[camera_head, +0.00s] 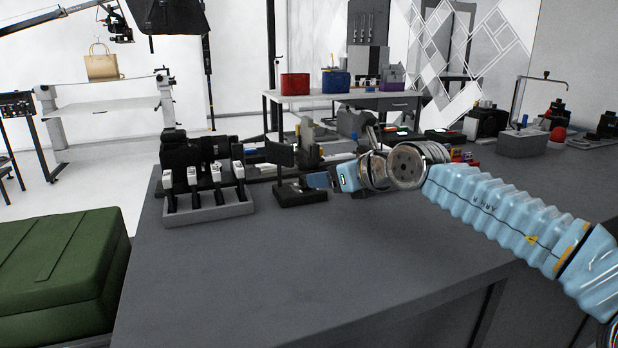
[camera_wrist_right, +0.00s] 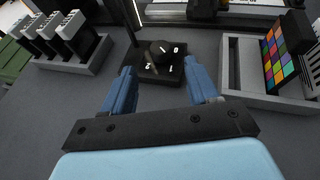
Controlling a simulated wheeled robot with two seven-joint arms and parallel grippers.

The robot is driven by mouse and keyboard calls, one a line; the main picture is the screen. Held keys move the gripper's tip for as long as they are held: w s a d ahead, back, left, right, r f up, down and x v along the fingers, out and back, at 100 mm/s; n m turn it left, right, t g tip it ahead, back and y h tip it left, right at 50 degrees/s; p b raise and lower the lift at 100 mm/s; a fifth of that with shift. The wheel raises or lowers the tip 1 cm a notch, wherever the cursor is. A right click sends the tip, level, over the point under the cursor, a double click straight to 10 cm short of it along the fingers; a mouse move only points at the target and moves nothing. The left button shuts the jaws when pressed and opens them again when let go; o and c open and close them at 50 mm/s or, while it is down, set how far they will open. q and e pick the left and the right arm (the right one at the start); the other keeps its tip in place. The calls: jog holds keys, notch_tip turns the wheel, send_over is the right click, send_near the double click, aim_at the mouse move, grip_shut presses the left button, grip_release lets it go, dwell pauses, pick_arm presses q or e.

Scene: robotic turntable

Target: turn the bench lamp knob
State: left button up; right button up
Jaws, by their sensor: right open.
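The bench lamp's dark square base (camera_head: 302,197) sits on the grey bench near its far edge. In the right wrist view, the black knob (camera_wrist_right: 161,47) stands on top of that base (camera_wrist_right: 150,72), with white marks beside it. My right gripper (camera_head: 318,181) reaches in from the right, at the base's right side in the head view. In the wrist view its two blue fingers (camera_wrist_right: 160,76) are spread apart, with the knob in line between and beyond them. Nothing shows between the fingertips, and I see no contact with the knob. My left gripper is not in view.
A grey rack (camera_head: 208,211) of several white-topped devices stands left of the base. In the wrist view, a tray (camera_wrist_right: 262,95) with a colour chart (camera_wrist_right: 281,57) stands close on the right. The front of the bench (camera_head: 260,270) is clear.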

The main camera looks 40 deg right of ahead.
aim_at(311, 189)
jog(key=x, duration=0.6)
jog(key=shift+w+f, duration=0.15)
jog(key=shift+w, duration=0.2)
jog(key=shift+c, duration=0.4)
jog(key=c, duration=1)
